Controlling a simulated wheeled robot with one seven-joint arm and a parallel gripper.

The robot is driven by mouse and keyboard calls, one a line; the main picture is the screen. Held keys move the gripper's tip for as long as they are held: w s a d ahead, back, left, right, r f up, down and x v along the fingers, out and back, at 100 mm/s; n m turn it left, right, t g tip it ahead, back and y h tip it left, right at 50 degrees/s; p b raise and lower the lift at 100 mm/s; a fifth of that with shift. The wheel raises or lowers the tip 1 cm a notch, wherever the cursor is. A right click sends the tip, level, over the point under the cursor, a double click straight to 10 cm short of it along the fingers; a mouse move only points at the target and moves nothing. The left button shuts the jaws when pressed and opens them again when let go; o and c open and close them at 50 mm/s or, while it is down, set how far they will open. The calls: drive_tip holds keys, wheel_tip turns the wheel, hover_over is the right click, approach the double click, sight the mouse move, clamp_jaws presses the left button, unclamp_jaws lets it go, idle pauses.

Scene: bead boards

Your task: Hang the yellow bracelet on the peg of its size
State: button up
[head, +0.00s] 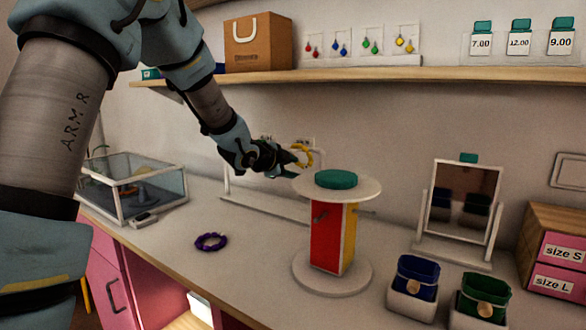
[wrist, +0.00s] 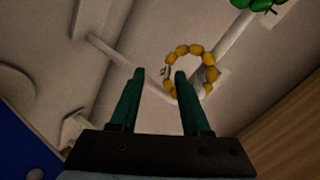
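The yellow bracelet (head: 303,155), a ring of beads, is upright just right of my gripper (head: 284,166) in the head view. In the wrist view, the yellow bracelet (wrist: 210,74) is just beyond the fingertips, partly overlapped by the right finger. My gripper (wrist: 160,72) has its two green fingers apart, with a clear gap between them. A white rack (head: 262,207) stands behind, near the wall; its pegs are mostly hidden by my arm and the bracelet. I cannot tell whether the bracelet is around a peg or only in front of one.
A round white stand (head: 361,189) with a teal disc is close right of my gripper. A purple bracelet (head: 211,241) lies on the counter. A glass case (head: 125,203) is at left, a mirror (head: 463,200) at right. Green beads (wrist: 258,5) show at the wrist view's top.

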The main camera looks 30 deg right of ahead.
drive_tip(key=shift+o, duration=0.3)
drive_tip(key=shift+a, duration=0.1)
drive_tip(key=b+v, duration=0.1)
drive_tip(key=v, duration=1)
drive_tip(key=w+a+f+n+t+y, duration=0.1)
drive_tip(key=a+f+n+y, duration=0.4)
drive_tip(key=a, duration=0.5)
drive_tip(key=w+a+f+n+t+y, duration=0.1)
drive_tip(key=w+a+f+n+y, duration=0.2)
drive_tip(key=a+n, duration=0.55)
drive_tip(key=s+a+f+n+g+y, duration=0.1)
drive_tip(key=s+a+f+n+g, duration=0.2)
drive_tip(key=s+a+f+n, duration=0.2)
drive_tip(key=s+a+f+n+g+y, duration=0.2)
drive_tip(key=s+a+f+n, duration=0.3)
drive_tip(key=s+a, duration=0.7)
drive_tip(key=shift+n+g+y, duration=0.3)
drive_tip(key=shift+n+g, duration=0.05)
drive_tip(key=shift+g, duration=0.55)
drive_tip(key=shift+f, duration=0.1)
